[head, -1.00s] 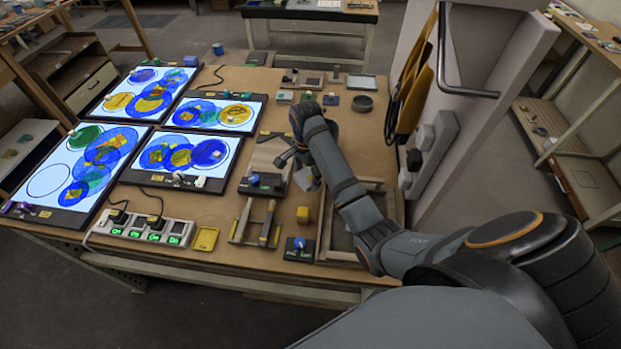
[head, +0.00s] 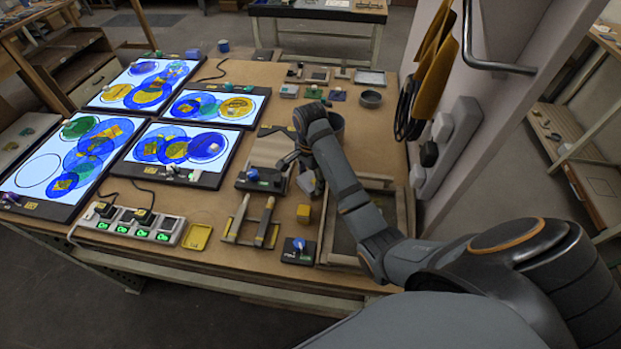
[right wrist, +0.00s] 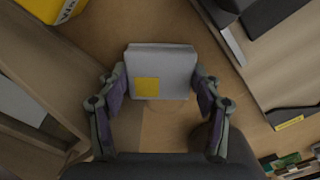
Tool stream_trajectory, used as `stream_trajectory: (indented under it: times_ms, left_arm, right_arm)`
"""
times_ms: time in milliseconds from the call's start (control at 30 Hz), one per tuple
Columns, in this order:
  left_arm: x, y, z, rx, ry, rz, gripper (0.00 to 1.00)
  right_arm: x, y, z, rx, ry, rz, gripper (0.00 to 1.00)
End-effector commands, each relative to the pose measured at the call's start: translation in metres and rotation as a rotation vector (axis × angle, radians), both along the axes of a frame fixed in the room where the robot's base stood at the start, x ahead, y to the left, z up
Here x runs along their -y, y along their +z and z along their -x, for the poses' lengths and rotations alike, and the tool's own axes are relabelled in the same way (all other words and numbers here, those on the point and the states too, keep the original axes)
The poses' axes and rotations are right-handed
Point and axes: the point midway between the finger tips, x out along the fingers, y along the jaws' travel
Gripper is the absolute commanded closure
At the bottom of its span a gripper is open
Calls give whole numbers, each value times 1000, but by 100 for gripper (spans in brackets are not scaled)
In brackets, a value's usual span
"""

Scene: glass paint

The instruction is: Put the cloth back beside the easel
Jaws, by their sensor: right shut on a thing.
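My right gripper (head: 296,158) is shut on the cloth (right wrist: 160,70), a pale grey folded block with a yellow patch. In the right wrist view the cloth sits between the two fingers (right wrist: 159,84). In the head view the cloth (head: 307,182) shows partly behind the gripper. A low board with a dark ledge (head: 263,180), which looks like the easel, stands just left of the cloth. Its grey-brown panel (right wrist: 275,65) shows at the right of the right wrist view. I cannot tell whether the cloth touches the table. My left gripper is not in view.
A wooden frame tray (head: 345,257) lies right of the cloth, and a yellow cube (head: 303,214) in front. Lit glass panels (head: 62,165) fill the left side. A white post (head: 500,100) rises at the right edge.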

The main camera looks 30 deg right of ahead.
Motion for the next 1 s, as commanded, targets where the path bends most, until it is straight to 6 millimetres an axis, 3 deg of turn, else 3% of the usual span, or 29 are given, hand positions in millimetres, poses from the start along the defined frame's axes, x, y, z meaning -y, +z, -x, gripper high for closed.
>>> stream_trajectory:
  times_ms: [33, 67, 200, 633, 867, 1000]
  left_arm:
    - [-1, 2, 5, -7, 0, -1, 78]
    - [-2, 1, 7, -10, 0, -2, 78]
    - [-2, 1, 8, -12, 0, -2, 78]
    - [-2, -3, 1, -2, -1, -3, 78]
    - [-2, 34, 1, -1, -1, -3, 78]
    - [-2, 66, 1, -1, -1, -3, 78]
  right_arm:
    - [0, -1, 0, -2, 0, 0, 64]
    - [0, -2, 0, -2, 0, 0, 32]
    - [0, -2, 0, -1, 0, 0, 13]
    - [0, 1, -1, 3, 0, 1, 12]
    - [0, 40, 0, 1, 0, 0, 12]
    - [0, 72, 0, 0, 0, 0, 12]
